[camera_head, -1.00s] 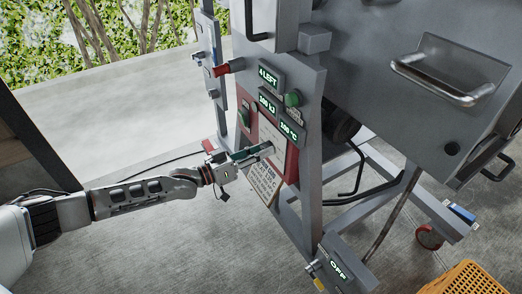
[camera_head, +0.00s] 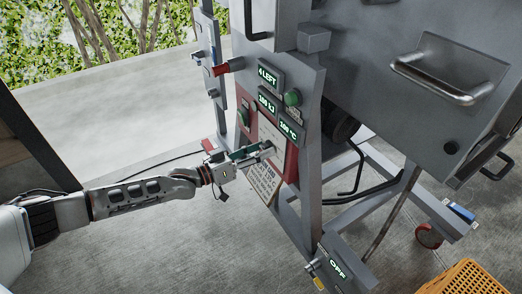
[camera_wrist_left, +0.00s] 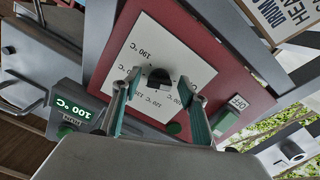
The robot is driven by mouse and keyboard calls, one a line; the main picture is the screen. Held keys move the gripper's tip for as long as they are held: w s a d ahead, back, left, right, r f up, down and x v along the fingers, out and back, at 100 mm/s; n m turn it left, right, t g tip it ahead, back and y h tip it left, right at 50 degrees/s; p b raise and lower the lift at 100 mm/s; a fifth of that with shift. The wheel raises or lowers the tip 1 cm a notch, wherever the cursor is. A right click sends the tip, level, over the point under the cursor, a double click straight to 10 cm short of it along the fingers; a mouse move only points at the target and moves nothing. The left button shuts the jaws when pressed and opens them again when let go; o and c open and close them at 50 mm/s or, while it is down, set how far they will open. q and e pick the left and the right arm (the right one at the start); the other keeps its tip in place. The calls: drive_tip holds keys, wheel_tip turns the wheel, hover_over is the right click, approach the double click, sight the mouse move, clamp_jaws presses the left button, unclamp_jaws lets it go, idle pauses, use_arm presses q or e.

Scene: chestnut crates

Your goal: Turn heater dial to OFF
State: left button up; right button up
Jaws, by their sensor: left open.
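The heater dial (camera_wrist_left: 159,79) is a black knob on a white plate (camera_wrist_left: 198,70) marked with temperatures, in the left wrist view. The plate sits on a red panel (camera_wrist_left: 232,70); the red panel (camera_head: 291,165) also shows in the head view. My left gripper (camera_wrist_left: 160,88) is open, with one teal-padded finger on each side of the dial; I cannot tell whether they touch it. In the head view my left gripper (camera_head: 268,149) reaches the plate and mostly hides the dial. A green display (camera_wrist_left: 90,114) reads 100 °C. My right gripper is not in view.
Displays reading 4 LEFT (camera_head: 268,75) and 100 °C (camera_head: 291,132) and a green button (camera_head: 292,98) are above the dial. A display reading OFF (camera_head: 337,269) is low on the frame. A yellow crate (camera_head: 468,279) is at lower right. Floor left of the machine is open.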

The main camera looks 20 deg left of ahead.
use_arm(q)
drive_tip(key=v, duration=1.1)
drive_tip(key=shift+s+a, duration=0.25)
drive_tip(key=shift+s, duration=0.05)
